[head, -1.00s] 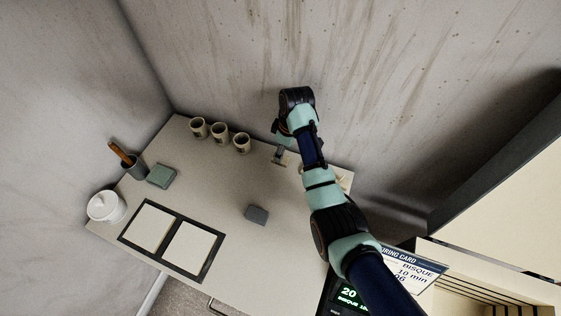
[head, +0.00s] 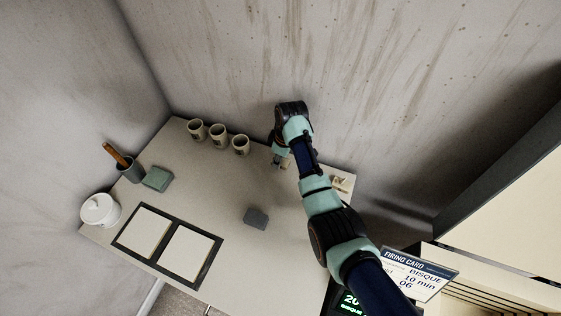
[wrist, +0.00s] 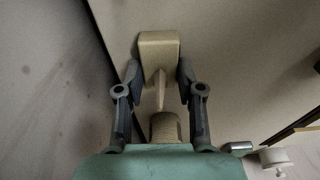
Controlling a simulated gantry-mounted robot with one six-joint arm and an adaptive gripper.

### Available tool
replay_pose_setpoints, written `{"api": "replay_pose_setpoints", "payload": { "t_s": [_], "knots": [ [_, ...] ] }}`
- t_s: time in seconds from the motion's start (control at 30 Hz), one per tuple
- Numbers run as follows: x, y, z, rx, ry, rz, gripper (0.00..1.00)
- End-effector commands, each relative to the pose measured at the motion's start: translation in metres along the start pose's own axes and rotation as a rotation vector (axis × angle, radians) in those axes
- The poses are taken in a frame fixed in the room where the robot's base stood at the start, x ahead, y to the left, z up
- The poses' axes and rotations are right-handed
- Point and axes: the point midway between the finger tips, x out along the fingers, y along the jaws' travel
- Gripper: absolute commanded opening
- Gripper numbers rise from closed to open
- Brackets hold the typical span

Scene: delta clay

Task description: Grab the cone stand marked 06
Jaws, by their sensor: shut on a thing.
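A beige cone stand (wrist: 158,46) shows between my fingers in the wrist view, with a block end and a narrow pointed part. My gripper (wrist: 158,82) is shut on it, one dark finger on each side. In the head view my gripper (head: 280,163) is low over the back of the table, and the stand is mostly hidden by it. No number can be read on the stand. Another small beige piece (head: 341,183) sits right of my arm, too small to read.
Three cups (head: 219,134) stand left of my gripper along the back edge. A grey block (head: 256,217) lies mid-table. The firing card (head: 415,275) reads BISQUE, 10 min, 06.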

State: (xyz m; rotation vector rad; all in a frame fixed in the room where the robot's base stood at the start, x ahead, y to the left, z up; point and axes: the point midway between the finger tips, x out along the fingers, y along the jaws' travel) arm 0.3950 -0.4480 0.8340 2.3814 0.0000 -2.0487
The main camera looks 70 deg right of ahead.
Motion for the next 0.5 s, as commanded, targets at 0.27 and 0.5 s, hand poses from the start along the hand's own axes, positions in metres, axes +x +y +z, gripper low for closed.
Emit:
{"api": "replay_pose_setpoints", "payload": {
  "t_s": [0.27, 0.5],
  "knots": [
    [0.000, 0.000, 0.000, 0.000, 0.000, 0.000, 0.01],
    [-0.034, 0.001, -0.006, -0.001, 0.002, 0.003, 0.01]
  ]
}}
